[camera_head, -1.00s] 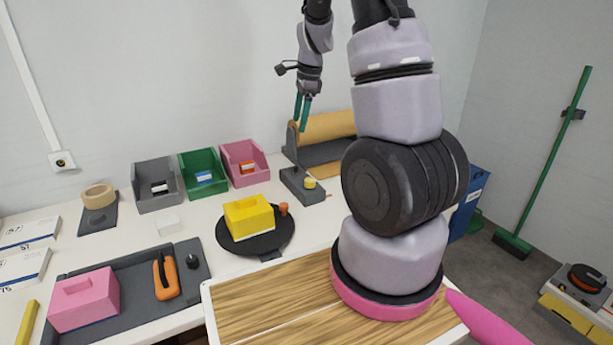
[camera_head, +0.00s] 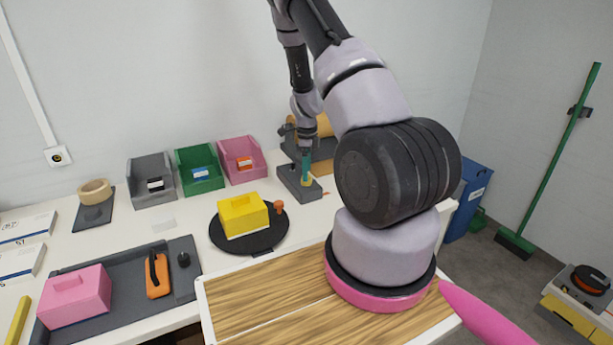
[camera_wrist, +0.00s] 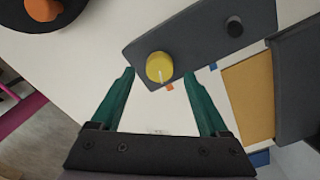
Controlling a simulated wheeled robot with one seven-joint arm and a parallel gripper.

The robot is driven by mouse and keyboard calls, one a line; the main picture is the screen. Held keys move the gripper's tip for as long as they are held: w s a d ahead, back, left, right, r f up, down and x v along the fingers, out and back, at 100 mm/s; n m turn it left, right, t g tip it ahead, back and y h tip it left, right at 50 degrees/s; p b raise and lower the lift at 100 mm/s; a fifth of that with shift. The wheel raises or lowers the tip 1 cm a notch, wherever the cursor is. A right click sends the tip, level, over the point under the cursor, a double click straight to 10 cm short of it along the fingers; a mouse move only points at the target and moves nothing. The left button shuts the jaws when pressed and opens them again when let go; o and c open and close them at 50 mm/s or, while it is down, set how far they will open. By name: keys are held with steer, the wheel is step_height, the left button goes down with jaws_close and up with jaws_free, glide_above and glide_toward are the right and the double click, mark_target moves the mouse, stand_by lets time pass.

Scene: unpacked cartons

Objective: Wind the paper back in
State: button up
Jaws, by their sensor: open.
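The yellow knob (camera_wrist: 160,67) stands on a dark grey base (camera_wrist: 195,45) and has a white line pointing toward an orange mark (camera_wrist: 169,87). A blue mark (camera_wrist: 213,67) lies further right along the base edge. My gripper (camera_wrist: 172,70) is open and empty, its teal fingers pointing at the base. In the wrist view the knob appears between the fingertips, closer to the left one; contact cannot be told. In the head view my gripper (camera_head: 306,168) is low over the base (camera_head: 290,180). The brown paper (camera_wrist: 248,98) shows at right; its roll (camera_head: 323,124) is partly hidden by my arm.
A black turntable (camera_head: 222,238) with a yellow block (camera_head: 243,214) and an orange knob (camera_head: 278,207) stands in front of the base. Grey (camera_head: 150,182), green (camera_head: 200,170) and pink (camera_head: 241,160) bins line the left. A dark post (camera_wrist: 234,26) rises from the base.

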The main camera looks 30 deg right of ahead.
steer(key=shift+f, duration=1.35)
jaws_close()
